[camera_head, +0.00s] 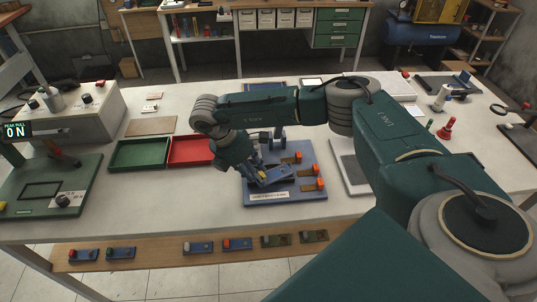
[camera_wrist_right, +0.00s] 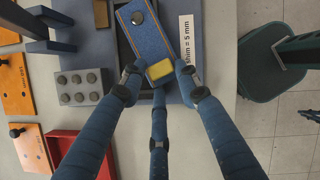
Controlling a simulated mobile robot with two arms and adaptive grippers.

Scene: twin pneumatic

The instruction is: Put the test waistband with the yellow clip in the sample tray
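The test waistband (camera_wrist_right: 148,28) is a blue strip with a yellow clip (camera_wrist_right: 159,69) at its near end; it lies skewed over a dark recess. In the head view the waistband (camera_head: 275,175) shows beside my right gripper (camera_head: 260,172), over the blue-grey fixture (camera_head: 315,188). In the wrist view my right gripper's (camera_wrist_right: 158,78) three blue fingers surround the yellow clip, tips close to its sides. Whether they press on it is unclear. A green tray (camera_head: 122,166) and a red tray (camera_head: 193,162) stand left of the fixture; neither shows a readable label. My left gripper is out of view.
A pull tester (camera_head: 88,178) stands at the left. The fixture carries several orange clips (camera_head: 320,184). Several clipped bands (camera_head: 238,243) lie on the lower front shelf. A red bell-shaped piece (camera_head: 446,129) stands at the right. Bare white tabletop lies in front of the trays.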

